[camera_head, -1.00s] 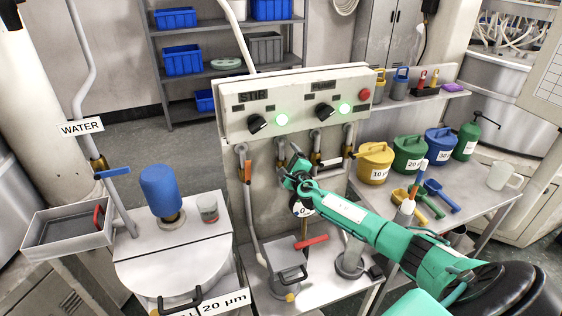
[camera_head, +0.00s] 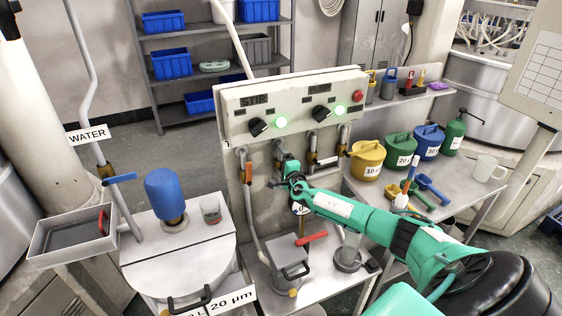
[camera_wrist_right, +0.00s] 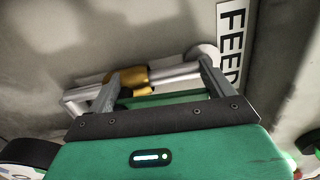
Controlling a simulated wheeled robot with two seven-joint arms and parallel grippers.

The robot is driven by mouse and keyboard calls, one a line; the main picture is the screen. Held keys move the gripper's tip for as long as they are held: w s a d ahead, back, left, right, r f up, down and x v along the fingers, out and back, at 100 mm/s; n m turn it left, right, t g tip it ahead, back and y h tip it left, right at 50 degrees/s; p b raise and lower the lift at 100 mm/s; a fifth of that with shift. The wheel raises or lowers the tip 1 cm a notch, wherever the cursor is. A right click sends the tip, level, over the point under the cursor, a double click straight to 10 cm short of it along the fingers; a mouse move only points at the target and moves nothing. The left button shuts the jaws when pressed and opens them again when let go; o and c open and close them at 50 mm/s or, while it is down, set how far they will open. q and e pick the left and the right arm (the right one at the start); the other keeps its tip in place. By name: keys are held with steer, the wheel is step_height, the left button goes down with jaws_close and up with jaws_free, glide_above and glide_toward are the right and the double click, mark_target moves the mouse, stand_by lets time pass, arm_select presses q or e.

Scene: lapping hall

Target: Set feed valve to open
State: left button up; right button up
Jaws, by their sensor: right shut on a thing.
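The feed valve shows in the right wrist view as a brass body (camera_wrist_right: 133,79) on a grey pipe, beside a "FEED" label (camera_wrist_right: 232,45). A green bar (camera_wrist_right: 165,99), seemingly its lever, lies across between the fingers, roughly along the pipe. My right gripper (camera_wrist_right: 160,90) is shut on it, one finger at each end. In the head view my right gripper (camera_head: 284,164) is at the second pipe from the left, below the control panel (camera_head: 292,104); it hides most of the valve there. My left gripper is not in view.
An orange-handled valve (camera_head: 248,173) is close on the left, a white-handled one (camera_head: 328,162) on the right. Below stand a grey box (camera_head: 289,257) and a red lever (camera_head: 312,237). Coloured pots, including a yellow one (camera_head: 367,160), stand on the right table.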

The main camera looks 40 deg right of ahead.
steer(key=o, duration=1.2)
steer(key=shift+o, duration=0.2)
steer(key=v, duration=1.4)
steer(key=shift+b, duration=0.4)
steer(key=shift+w+a, duration=0.1)
steer(key=shift+a, duration=0.05)
